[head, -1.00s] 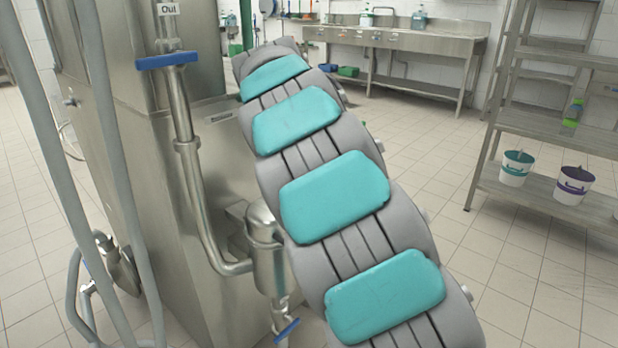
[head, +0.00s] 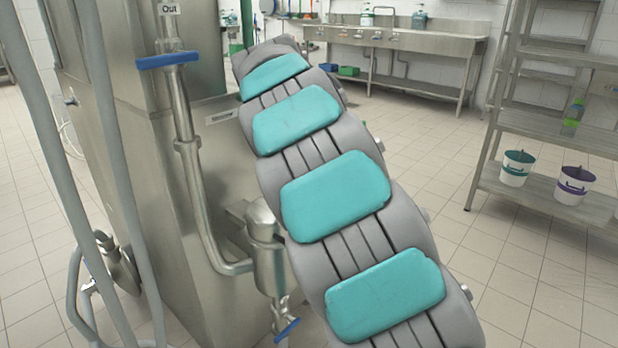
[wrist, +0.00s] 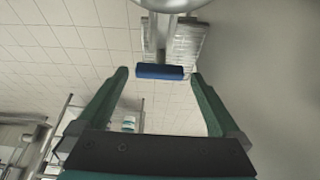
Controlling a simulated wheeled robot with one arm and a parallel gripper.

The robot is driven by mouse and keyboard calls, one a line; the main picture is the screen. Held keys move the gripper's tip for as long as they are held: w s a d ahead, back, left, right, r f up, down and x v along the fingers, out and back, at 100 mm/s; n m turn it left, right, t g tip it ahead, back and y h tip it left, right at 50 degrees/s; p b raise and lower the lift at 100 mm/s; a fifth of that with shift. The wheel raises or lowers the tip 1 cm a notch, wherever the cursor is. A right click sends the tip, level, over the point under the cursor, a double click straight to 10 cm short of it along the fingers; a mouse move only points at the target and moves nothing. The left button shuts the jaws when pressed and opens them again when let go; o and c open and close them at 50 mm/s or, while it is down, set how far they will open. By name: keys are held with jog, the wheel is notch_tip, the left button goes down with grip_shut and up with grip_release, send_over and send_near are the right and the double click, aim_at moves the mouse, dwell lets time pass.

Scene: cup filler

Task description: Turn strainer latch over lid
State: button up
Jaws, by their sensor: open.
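The steel strainer body (head: 267,255) is a short upright cylinder on the pipe beside the machine in the head view. My arm covers part of its right side. A blue handle (head: 287,330) shows below it. In the wrist view, my gripper (wrist: 160,75) is open and empty, with two green fingers spread wide. A blue bar (wrist: 160,71) shows between the fingertips, apart from both. A rounded metal part (wrist: 172,4) shows at the top edge. I cannot make out the latch or lid clearly. My gripper is hidden in the head view.
The large steel machine (head: 185,240) and its pipe stand close at the left, with grey hoses (head: 115,170) in front. A second blue handle (head: 167,60) sits higher on the pipe. A shelf rack (head: 545,205) with two buckets stands right. Tiled floor between is clear.

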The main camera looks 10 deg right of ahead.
jog(key=v, duration=0.7)
jog(key=shift+r, duration=0.3)
